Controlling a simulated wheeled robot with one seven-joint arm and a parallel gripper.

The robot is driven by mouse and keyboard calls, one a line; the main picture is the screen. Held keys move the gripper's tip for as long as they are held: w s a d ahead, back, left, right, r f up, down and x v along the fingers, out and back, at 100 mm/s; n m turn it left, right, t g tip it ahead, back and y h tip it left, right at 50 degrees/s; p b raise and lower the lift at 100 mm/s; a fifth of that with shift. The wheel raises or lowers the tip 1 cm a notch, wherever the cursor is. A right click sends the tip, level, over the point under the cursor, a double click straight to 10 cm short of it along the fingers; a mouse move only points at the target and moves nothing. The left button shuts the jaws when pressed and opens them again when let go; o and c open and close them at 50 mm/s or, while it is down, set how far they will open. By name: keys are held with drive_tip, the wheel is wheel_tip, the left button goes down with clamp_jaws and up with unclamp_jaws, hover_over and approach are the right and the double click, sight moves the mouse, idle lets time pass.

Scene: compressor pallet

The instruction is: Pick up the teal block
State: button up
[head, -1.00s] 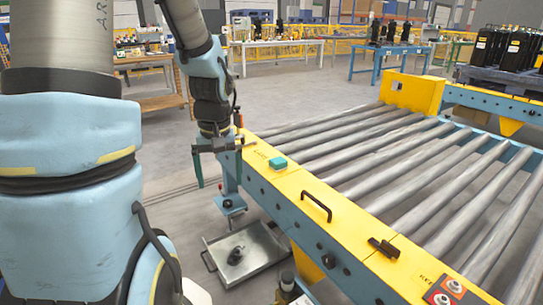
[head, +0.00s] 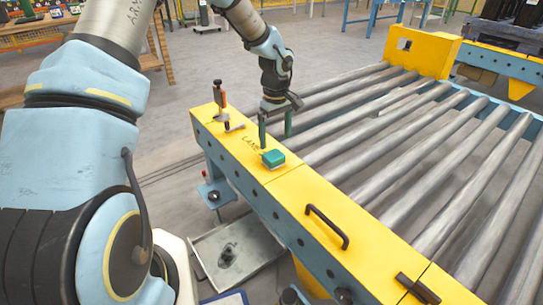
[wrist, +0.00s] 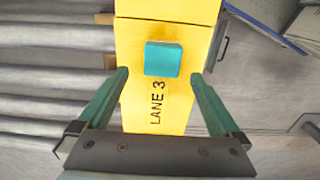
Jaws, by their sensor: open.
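The teal block (head: 273,158) sits on the yellow top of the conveyor's side rail (head: 290,185), beside the lettering. In the wrist view the teal block (wrist: 163,58) lies ahead of and roughly between my open fingertips, with the "LANE 3" lettering below it. My gripper (head: 276,136) is open and empty, above and just behind the block in the head view. In the wrist view my gripper (wrist: 159,75) shows its two green fingers spread wider than the block. They do not appear to touch it.
Metal rollers (head: 400,140) run to the right of the rail. A black handle (head: 327,227) stands up from the rail nearer me. A clamp with an orange handle (head: 220,105) stands at the rail's far end. A metal tray (head: 228,255) is low on the left.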

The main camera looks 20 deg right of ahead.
sight(274, 155)
drive_tip(key=shift+w+a+f, duration=0.1)
drive_tip(key=shift+f, duration=1.9)
drive_tip(key=shift+a+f, duration=0.1)
drive_tip(key=shift+f, duration=1.9)
drive_tip(key=c, duration=1.3)
